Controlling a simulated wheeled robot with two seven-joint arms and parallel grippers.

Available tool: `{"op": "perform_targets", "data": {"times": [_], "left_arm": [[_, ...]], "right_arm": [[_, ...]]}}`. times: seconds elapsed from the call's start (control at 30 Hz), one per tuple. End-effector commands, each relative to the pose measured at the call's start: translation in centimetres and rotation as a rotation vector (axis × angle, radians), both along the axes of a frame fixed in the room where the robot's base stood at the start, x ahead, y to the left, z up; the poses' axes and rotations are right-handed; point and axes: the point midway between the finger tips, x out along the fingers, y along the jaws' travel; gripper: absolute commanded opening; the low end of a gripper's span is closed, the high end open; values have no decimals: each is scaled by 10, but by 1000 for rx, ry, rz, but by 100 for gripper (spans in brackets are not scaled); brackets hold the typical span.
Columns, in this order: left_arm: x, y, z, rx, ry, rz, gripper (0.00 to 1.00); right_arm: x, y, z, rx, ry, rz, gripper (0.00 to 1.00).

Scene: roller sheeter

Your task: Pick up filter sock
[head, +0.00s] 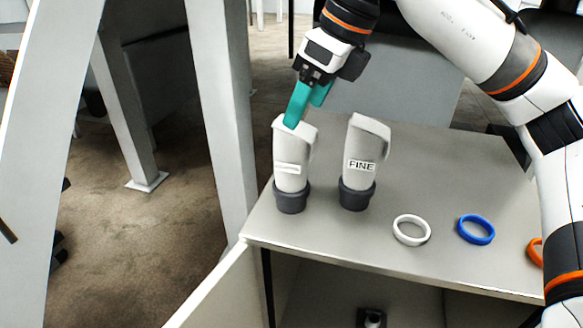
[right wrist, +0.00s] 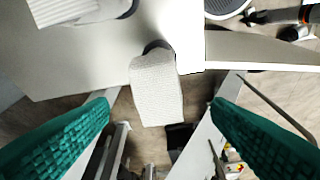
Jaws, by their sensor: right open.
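Two white filter socks with dark grey bases stand upright on the grey table. The left sock (head: 290,160) has a pale label I cannot read; the other sock (head: 360,155) is labelled "FINE". My right gripper (head: 304,114) has teal fingers, is open, and is at the top of the left sock, one finger overlapping its upper edge in the head view. In the right wrist view, the left sock (right wrist: 155,85) lies in the gap between the spread fingers, apart from both. Part of the other sock (right wrist: 70,10) shows at the upper left. My left gripper is not in view.
On the tabletop (head: 440,180) lie a white ring (head: 411,230), a blue ring (head: 476,229) and an orange ring (head: 535,251), right of the socks. A pale upright post (head: 222,110) stands just left of the table. The table's left edge is close to the left sock.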

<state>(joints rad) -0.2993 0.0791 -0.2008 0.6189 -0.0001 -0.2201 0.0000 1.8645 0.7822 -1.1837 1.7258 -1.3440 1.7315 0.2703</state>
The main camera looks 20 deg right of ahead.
Motion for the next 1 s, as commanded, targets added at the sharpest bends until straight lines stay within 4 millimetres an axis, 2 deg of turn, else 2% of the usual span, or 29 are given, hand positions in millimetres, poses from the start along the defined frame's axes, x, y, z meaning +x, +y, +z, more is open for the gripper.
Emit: {"op": "perform_targets", "data": {"times": [0.1, 0.27, 0.43, 0.6, 0.87, 1.0], "left_arm": [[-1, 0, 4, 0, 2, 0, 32], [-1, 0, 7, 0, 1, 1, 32], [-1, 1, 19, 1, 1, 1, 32], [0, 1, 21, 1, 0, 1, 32], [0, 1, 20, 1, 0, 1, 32], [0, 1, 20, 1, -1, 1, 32]], "right_arm": [[4, 4, -13, 0, 1, -1, 73], [7, 7, -22, 0, 1, -1, 73], [16, 15, -43, -1, 3, -1, 73], [21, 20, -62, 1, 1, -1, 73], [22, 20, -65, 1, 0, -1, 73], [22, 20, -65, 1, 0, -1, 50]]}}
